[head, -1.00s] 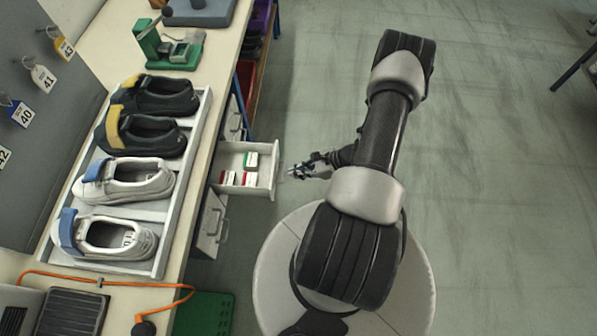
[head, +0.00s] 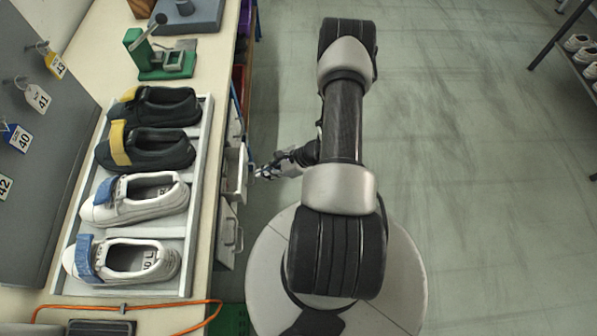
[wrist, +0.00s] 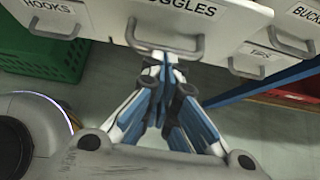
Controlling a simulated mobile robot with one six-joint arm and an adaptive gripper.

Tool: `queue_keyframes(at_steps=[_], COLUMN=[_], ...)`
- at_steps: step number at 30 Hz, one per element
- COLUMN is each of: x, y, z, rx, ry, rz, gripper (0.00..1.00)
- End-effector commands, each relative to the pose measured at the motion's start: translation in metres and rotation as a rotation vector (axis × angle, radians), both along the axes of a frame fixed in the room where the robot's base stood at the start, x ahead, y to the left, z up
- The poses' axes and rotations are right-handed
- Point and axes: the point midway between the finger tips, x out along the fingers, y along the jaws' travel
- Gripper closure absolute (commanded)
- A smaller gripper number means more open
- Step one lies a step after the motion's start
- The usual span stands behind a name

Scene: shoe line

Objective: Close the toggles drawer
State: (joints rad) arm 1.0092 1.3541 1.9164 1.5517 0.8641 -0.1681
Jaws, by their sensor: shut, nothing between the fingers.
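The toggles drawer (wrist: 208,28) has a white front with the label "…GGLES" and a grey bar handle, in the middle of the wrist view. In the head view the drawer (head: 234,174) juts only a little from under the bench, and its inside is mostly hidden. My gripper (wrist: 163,66) is shut and empty, its fingertips at the drawer's handle; whether they touch it I cannot tell. In the head view my gripper (head: 262,173) is just right of the drawer front.
The hooks drawer (wrist: 45,16) is on the left, the buckles drawer (wrist: 295,25) and tips drawer (wrist: 256,58) on the right. A green crate (wrist: 40,55) stands on the floor. The bench (head: 95,75) holds a tray (head: 193,225) of shoes.

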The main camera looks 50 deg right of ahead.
Motion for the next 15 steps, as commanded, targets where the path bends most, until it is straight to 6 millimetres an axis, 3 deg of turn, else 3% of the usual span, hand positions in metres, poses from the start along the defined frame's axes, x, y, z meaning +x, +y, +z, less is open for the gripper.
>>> queue_keyframes(at_steps=[6,15], x=[0.023,0.036], y=[0.020,0.030], z=[0.000,0.001], rx=[0.001,0.001], ry=[-0.001,-0.001], rz=[0.004,0.000], gripper=[1.00,1.00])
